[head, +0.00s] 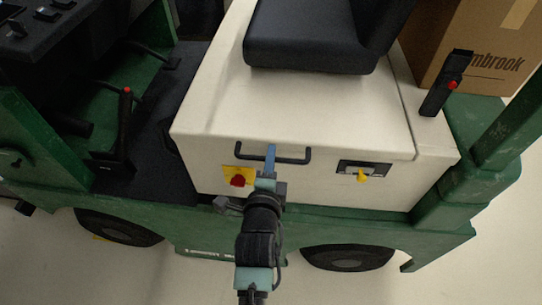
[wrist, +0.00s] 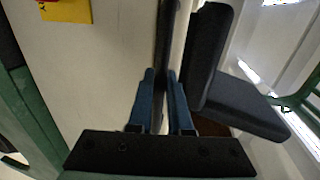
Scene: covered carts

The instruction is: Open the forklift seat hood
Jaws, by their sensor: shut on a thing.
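The cream seat hood (head: 215,115) of the green forklift carries the black seat (head: 312,45) on top. I see no clear gap at its edges in the head view. A black bar handle (head: 295,161) is fixed to the hood's front face. My gripper (head: 270,157) reaches up from below and is shut on this handle, left of its right end. In the wrist view the blue fingers of my gripper (wrist: 161,80) stand on both sides of the dark handle (wrist: 164,38). The fingertips' exact contact is partly hidden.
A red knob on a yellow plate (head: 236,176) is left of my gripper. A latch panel with a yellow key (head: 362,172) is to the right. A cardboard box (head: 478,50) stands behind right, near a black lever (head: 444,88). Clear floor lies in front.

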